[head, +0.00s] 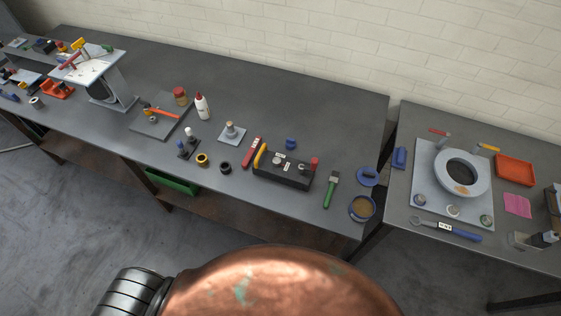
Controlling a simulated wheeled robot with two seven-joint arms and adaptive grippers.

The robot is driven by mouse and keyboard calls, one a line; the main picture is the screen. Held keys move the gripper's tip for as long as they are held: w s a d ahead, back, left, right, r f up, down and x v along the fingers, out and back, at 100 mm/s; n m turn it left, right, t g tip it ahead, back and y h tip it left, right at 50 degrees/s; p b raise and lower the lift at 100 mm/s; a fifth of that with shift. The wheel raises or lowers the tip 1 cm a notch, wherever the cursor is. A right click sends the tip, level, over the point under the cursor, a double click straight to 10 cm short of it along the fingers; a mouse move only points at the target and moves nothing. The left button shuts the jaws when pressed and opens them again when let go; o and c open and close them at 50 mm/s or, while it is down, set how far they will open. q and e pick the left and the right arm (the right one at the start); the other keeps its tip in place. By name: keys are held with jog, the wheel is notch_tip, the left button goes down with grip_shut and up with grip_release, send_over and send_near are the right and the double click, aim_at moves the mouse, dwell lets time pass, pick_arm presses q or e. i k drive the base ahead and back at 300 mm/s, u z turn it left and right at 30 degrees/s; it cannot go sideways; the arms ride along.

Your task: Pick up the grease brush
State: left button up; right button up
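The brush (331,190) with a green handle lies near the front right part of the long dark workbench (300,95). Its handle points toward the front edge and its grey ferrule end points to the back. An open round tin (361,208) of brown grease stands just right of it, by the bench's right corner. A blue ring-like lid (368,176) lies behind the tin. Neither of my grippers shows in the head view.
The bench's back middle is clear.

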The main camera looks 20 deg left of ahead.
aim_at(333, 181)
jog(key=z, duration=1.25)
jog(key=k, duration=1.2)
jog(key=u, duration=1.55)
jog(key=i, duration=0.5)
